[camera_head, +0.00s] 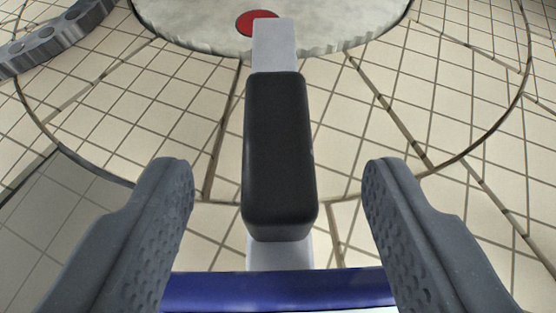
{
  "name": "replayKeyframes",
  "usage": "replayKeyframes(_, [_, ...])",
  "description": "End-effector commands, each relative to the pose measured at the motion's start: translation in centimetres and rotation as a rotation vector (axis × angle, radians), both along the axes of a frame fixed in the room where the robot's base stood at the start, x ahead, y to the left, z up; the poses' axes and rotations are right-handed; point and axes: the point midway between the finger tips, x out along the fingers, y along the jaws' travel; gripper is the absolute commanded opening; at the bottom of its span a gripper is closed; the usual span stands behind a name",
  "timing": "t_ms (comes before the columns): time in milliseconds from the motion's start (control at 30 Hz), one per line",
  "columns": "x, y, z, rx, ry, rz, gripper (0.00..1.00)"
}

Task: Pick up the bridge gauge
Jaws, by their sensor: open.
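The bridge gauge appears to be the pale grey bar (274,45) with a black rounded block (280,150) around its middle. It runs lengthwise up the centre of the picture. My gripper (279,172) is open, with one dark grey finger on each side of the black block. A clear gap shows between each finger and the block, and neither finger touches it. The bar's near end passes behind or meets a blue strip at the bottom edge; I cannot tell which.
A round pale platen (345,28) with a rough edge lies at the top, with a red disc (257,22) on it by the bar's far end. A grey bar with round holes (45,38) is at upper left. Beige tiled surface (440,110) surrounds these.

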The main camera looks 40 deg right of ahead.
Motion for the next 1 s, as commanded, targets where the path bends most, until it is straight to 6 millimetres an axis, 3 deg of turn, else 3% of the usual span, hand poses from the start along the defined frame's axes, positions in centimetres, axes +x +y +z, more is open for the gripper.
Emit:
replayKeyframes(300, [2.2,-1.8,-1.5,-0.001,-0.001,0.000,0.52])
replayKeyframes(600, [2.4,-2.0,-1.6,-0.001,-0.002,0.001,0.52])
replayKeyframes(800, [2.4,-2.0,-1.7,0.000,-0.001,0.001,0.00])
replayKeyframes(1000, [2.5,-1.9,-1.7,-0.001,-0.001,0.001,0.00])
